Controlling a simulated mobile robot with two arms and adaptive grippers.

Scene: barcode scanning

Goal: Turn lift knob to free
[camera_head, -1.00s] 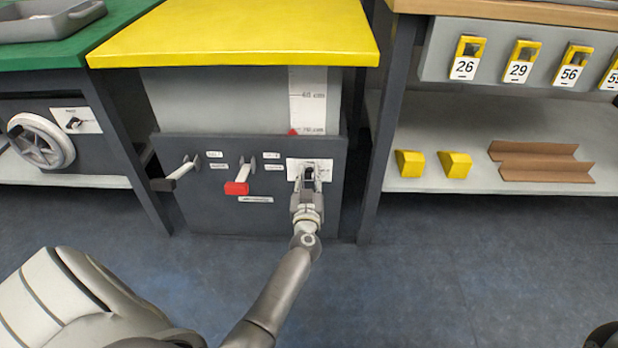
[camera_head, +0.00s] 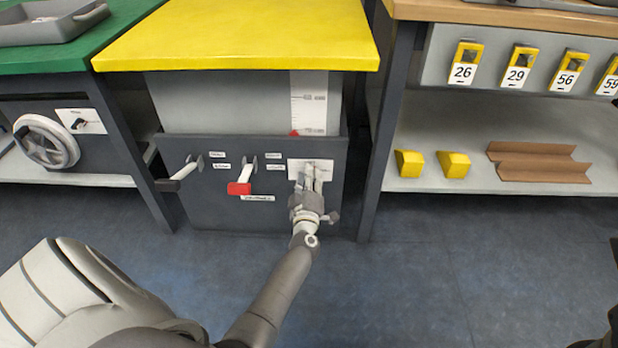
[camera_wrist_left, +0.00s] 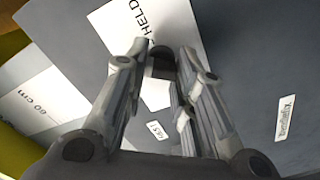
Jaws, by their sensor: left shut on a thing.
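The lift knob (camera_wrist_left: 161,64) is a small dark knob on the dark front panel under the yellow table. In the left wrist view it sits between my fingertips. A white label plate (camera_wrist_left: 175,22) reading "HELD" lies behind it; the rest of its lettering is hidden. In the head view my left gripper (camera_head: 310,180) reaches the plate (camera_head: 322,164) at the panel's right side and covers the knob. My left gripper, also in the wrist view (camera_wrist_left: 164,53), is shut on the knob. I cannot tell which way the knob points. My right gripper is not in view.
Left of the knob, a red-ended lever (camera_head: 239,188) and a dark-ended lever (camera_head: 170,184) stick out from the panel. The yellow tabletop (camera_head: 240,36) overhangs above. A table leg (camera_head: 370,192) stands close on the right. The floor (camera_head: 420,285) in front is clear.

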